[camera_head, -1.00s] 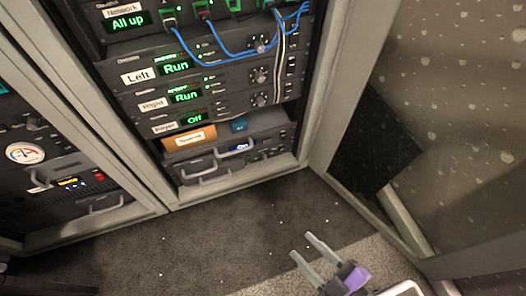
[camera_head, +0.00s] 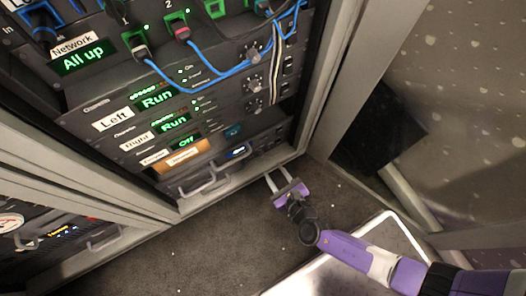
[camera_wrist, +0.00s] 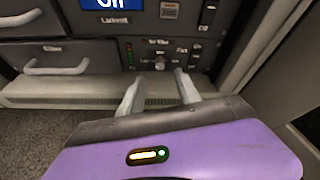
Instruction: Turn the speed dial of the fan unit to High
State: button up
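The bottom unit in the rack (camera_head: 225,172) has a small blue lit display and a pull handle; I take it to be the fan unit, but its name is not readable. In the wrist view its dark front panel (camera_wrist: 188,47) carries a small knob (camera_wrist: 160,63) with tiny markings around it, too small to read. My gripper (camera_head: 276,174) is open and empty, low in front of the rack's right part. In the wrist view my gripper (camera_wrist: 159,76) has its two fingers apart, pointing at the panel just below the knob, with no contact visible.
Above are units labelled Left and Right with green Run displays (camera_head: 157,97), knobs and blue cables (camera_head: 205,85). A grey rack frame (camera_head: 345,75) stands close on the right. A ledge (camera_wrist: 70,90) runs below the panel. Dark carpet (camera_head: 215,240) lies clear in front.

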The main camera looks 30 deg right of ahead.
aim_at(263, 156)
jog(key=b+x, duration=0.3)
jog(key=x, duration=0.4)
jog(key=shift+w+f+b, duration=0.25)
jog(key=shift+w+b, duration=0.05)
jog(key=shift+b, duration=0.05)
grip_shut()
